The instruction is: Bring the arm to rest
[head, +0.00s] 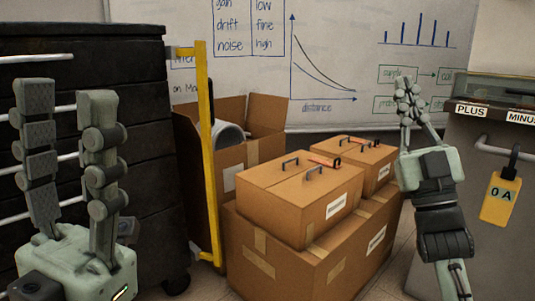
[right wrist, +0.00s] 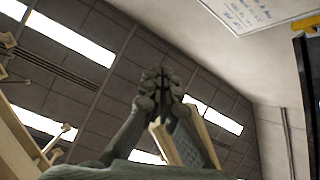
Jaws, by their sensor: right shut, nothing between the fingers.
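My right arm reaches up at the right of the head view. Its gripper (head: 409,86) points upward in front of the whiteboard, with its fingertips together and nothing between them. In the right wrist view the same gripper (right wrist: 163,78) shows closed fingers against the ceiling. My left gripper (head: 67,90) stands upright at the lower left of the head view, in front of the black cabinet. Its two fingers are apart, with nothing visible between them.
A black cabinet (head: 150,125) with silver handles stands at left, beside a yellow upright frame (head: 206,130). Cardboard boxes (head: 285,255) are stacked in the middle. A whiteboard (head: 340,30) is behind. At right is a grey cabinet (head: 475,215) with a yellow "0 A" meter (head: 499,198).

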